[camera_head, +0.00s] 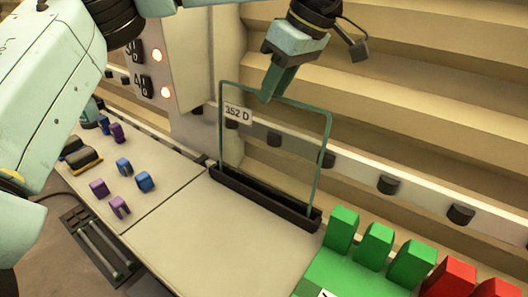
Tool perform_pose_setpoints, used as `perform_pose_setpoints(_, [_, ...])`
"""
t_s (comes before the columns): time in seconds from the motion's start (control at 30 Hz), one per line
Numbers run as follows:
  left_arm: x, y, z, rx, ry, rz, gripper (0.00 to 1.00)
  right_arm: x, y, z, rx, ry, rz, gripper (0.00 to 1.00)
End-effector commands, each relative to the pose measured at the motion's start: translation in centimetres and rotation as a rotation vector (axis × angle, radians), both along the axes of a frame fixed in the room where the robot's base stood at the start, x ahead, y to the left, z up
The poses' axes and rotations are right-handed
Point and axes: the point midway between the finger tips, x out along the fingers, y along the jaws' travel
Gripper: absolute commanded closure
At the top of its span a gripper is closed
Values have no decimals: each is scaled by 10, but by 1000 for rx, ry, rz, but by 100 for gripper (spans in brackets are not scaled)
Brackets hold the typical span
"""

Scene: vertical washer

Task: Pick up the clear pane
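The clear pane (274,155) stands upright with a thin green edge and a white label reading "352 D" in its upper left corner. Its lower edge sits in a long black slotted holder (262,196) on the pale work surface. My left gripper (274,93) comes down from the top of the head view. Its dark green fingers point down at the middle of the pane's top edge and overlap it in the picture. The fingers look close together; I cannot tell whether they grip the pane. My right gripper is not in view.
Green blocks (374,246) and red blocks (452,277) stand at the lower right. Small purple pegs (99,187) and blue pegs (145,181) stand on the left. A white rail (425,198) with black knobs runs behind the pane. The surface in front of the holder is clear.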

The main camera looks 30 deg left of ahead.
Motion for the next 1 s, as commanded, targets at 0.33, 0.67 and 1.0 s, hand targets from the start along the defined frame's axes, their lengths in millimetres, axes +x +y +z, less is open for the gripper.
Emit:
perform_pose_setpoints(0.33, [-2, 15, -33, -1, 3, 0, 69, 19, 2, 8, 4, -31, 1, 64])
perform_pose_setpoints(0.67, [-3, 22, -51, -1, -2, 1, 69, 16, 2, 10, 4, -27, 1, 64])
perform_pose_setpoints(1.0, [-3, 22, -53, -1, -2, 0, 69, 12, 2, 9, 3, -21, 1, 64])
